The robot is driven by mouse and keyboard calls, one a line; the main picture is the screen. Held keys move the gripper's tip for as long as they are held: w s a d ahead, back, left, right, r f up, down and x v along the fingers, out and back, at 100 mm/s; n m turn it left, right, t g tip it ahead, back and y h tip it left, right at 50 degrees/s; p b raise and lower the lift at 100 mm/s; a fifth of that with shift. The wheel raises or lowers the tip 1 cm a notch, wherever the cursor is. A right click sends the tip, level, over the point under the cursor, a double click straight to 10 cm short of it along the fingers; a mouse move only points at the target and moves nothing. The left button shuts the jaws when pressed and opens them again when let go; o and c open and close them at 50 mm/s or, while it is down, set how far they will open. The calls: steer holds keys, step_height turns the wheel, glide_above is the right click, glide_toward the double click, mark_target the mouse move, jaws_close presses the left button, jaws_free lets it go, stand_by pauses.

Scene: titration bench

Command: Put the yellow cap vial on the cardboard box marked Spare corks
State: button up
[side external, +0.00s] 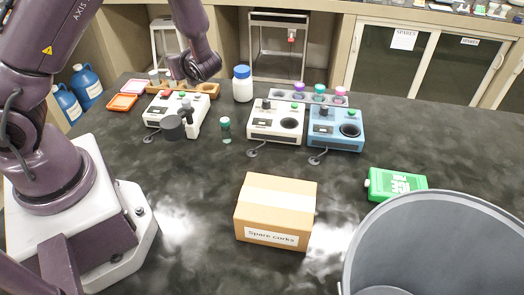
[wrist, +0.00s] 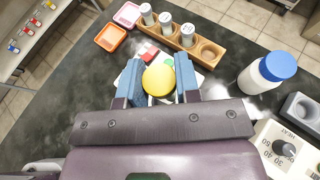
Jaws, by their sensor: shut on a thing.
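The yellow cap vial (wrist: 158,80) shows its round yellow cap in the wrist view, between the two blue fingers of my gripper (wrist: 158,74). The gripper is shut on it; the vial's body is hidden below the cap. In the side external view my gripper (side external: 176,70) is at the back left, above the bench near the wooden rack, and the vial cannot be made out there. The cardboard box (side external: 275,192) marked Spare corks stands closed at the front middle of the bench, well away from the gripper, with a clear top.
The wooden rack (wrist: 177,39) holds white-capped vials and has an empty hole at its right end.

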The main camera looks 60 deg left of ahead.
steer(key=w+d+m+t+h, duration=0.1)
steer(key=w+d+m+t, duration=0.4)
steer(key=d, duration=0.7)
steer(key=m+t+h, duration=0.8)
steer(key=m+h, duration=0.4)
glide_above(294, 201)
steer(key=shift+f, duration=2.55)
steer(key=shift+f, duration=0.15)
steer(key=o, duration=0.9)
